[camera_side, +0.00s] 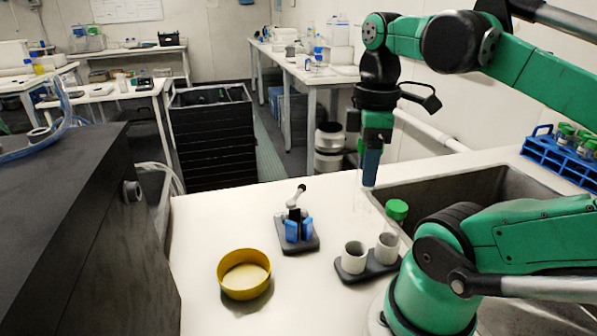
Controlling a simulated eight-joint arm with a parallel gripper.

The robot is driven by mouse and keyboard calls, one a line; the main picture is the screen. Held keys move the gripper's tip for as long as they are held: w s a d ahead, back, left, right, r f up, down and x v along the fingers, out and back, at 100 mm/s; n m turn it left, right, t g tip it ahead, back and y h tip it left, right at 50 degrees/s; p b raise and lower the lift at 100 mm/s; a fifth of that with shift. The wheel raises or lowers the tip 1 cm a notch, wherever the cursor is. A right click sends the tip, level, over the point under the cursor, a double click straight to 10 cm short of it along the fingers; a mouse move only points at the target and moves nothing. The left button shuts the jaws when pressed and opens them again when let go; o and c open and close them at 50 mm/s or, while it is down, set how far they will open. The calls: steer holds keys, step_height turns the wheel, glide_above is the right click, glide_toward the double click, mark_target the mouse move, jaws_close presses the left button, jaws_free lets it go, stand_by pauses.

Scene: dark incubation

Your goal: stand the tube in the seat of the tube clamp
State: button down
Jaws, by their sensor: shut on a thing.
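The tube clamp (312,246) stands on the white bench near the middle, with a dark base, blue jaws around its seat and a grey-tipped lever. Nothing is visible standing in the seat. My gripper (370,183) points down, to the right of the clamp and above the bench. It is shut on the tube (362,200), a faint, clear shape below the fingertips. The tube looks about upright and apart from the clamp; its upper part is hidden by the fingers, and its lower end is hard to make out.
A yellow bowl (231,279) sits front left of the clamp. Two pale cups (354,257) stand in a dark holder at front right. A green cap (397,210) is near the sink edge (440,180). A blue rack (545,154) holds green-capped tubes.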

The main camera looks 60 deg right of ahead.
step_height(320, 180, up, 7)
steer(key=shift+f, duration=0.1)
steer(key=shift+w+r, duration=0.15)
steer(key=shift+r, duration=0.05)
steer(key=w+d+f+n, duration=0.2)
steer(key=w+f, duration=1)
steer(key=f, duration=0.3)
steer(key=shift+w+d, duration=0.2)
steer(key=shift+d, duration=0.1)
steer(key=shift+f, duration=0.1)
stand_by(0.3)
steer(key=shift+f, duration=0.8)
steer(key=shift+f, duration=0.15)
steer(key=shift+f, duration=0.5)
